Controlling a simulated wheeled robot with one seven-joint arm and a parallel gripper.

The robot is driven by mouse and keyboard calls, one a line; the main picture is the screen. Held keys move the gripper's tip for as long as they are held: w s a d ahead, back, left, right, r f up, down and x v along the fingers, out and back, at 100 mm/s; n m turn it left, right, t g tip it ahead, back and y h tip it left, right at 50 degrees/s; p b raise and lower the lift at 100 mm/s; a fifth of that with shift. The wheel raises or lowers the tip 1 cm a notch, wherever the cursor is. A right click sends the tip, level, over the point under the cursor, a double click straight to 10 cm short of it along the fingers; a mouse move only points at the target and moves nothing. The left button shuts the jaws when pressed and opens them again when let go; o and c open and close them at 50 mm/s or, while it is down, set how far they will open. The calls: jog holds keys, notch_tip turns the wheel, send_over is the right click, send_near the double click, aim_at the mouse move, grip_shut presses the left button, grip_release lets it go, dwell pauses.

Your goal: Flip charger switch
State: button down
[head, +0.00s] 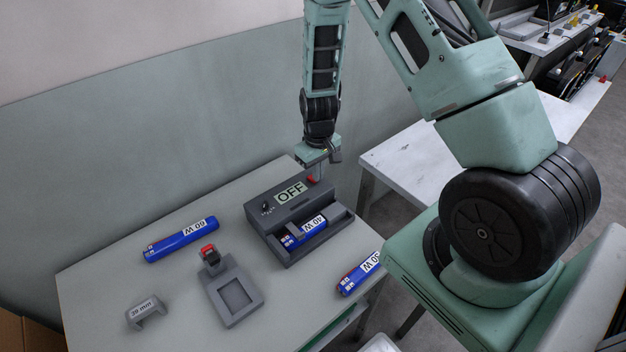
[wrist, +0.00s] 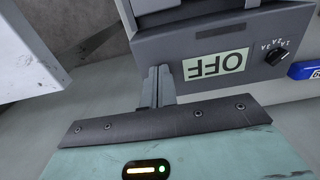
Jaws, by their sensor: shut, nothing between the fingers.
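The dark grey charger (head: 271,203) stands on the table with a label reading OFF (head: 291,192) and a small black knob (head: 265,206). A blue 40 W battery (head: 305,231) lies in its bay. In the wrist view the shut fingers (wrist: 158,88) are beside the charger (wrist: 190,42), next to the OFF label (wrist: 218,64); the red part is hidden there.
A blue battery (head: 182,240) lies left on the table (head: 110,275), another (head: 359,274) at the right edge. A grey fixture with a red clamp (head: 232,292) and a 20 mm grey block (head: 145,312) stand in front. A white table (head: 410,165) is behind right.

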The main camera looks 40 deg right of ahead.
aim_at(317, 184)
jog(key=shift+f+b, duration=0.45)
jog(key=shift+f, duration=0.2)
notch_tip(317, 184, up, 7)
jog(key=p, duration=0.5)
jog(key=shift+a+r, duration=0.1)
dwell(0.3)
jog(key=s+a+r+n+y+b, duration=0.1)
jog(key=s+a+r+n, duration=0.15)
jog(key=a+r, duration=0.5)
jog(key=s+a+r+n+y+b, duration=0.1)
jog(key=s+a+r, duration=0.3)
jog(key=a, duration=0.6)
jog(key=s+a+r+n+b, duration=0.1)
jog(key=s+a+r+n, duration=0.1)
jog(key=s, duration=0.7)
jog(key=s+a+r+n+h+b, duration=0.1)
jog(key=s+a+r, duration=0.3)
jog(key=s, duration=0.4)
jog(key=shift+s+a+r+n+b, duration=0.35)
jog(key=shift+s+a+n+b, duration=0.05)
jog(key=shift+n, duration=0.05)
